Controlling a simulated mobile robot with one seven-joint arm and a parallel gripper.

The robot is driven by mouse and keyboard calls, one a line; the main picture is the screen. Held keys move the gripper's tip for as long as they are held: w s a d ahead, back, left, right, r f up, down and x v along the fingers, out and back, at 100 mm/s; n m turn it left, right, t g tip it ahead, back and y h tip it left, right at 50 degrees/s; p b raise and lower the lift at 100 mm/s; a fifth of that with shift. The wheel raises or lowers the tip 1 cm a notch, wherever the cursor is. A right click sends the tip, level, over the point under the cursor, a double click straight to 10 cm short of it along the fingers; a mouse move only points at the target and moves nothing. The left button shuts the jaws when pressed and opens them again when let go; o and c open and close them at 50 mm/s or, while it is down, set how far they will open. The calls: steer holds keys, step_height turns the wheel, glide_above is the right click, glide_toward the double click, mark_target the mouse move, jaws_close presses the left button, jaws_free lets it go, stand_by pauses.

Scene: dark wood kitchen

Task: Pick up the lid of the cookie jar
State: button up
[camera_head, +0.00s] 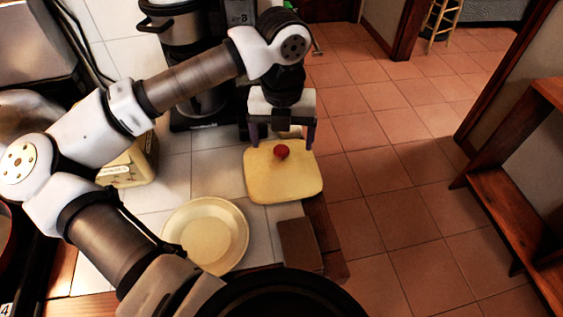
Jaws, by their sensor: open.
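A pale yellow, rounded-square flat piece (290,186) lies at the counter's right edge. A small round red thing (281,152) sits on it near its far side. I cannot tell whether this is the cookie jar's lid with a knob or a board with a separate item. A yellowish container with lettering (128,168) stands at the left, partly hidden by my arm; its top is not clear. My gripper (281,134) is open, fingers pointing down, at the far edge of the yellow piece. The red thing shows just below and between the fingers; contact cannot be told.
A cream plate (207,236) lies on the white tiled counter, with a brown block (299,246) to its right. A coffee maker (200,75) stands behind my arm. The tiled floor (390,190) is open to the right, with a wooden shelf (510,215) beyond.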

mark_target(281, 149)
steer(key=shift+a+f+p, duration=0.1)
steer(key=shift+f+p, duration=0.35)
steer(key=shift+f, duration=1.45)
steer(key=shift+s, duration=0.2)
jaws_close()
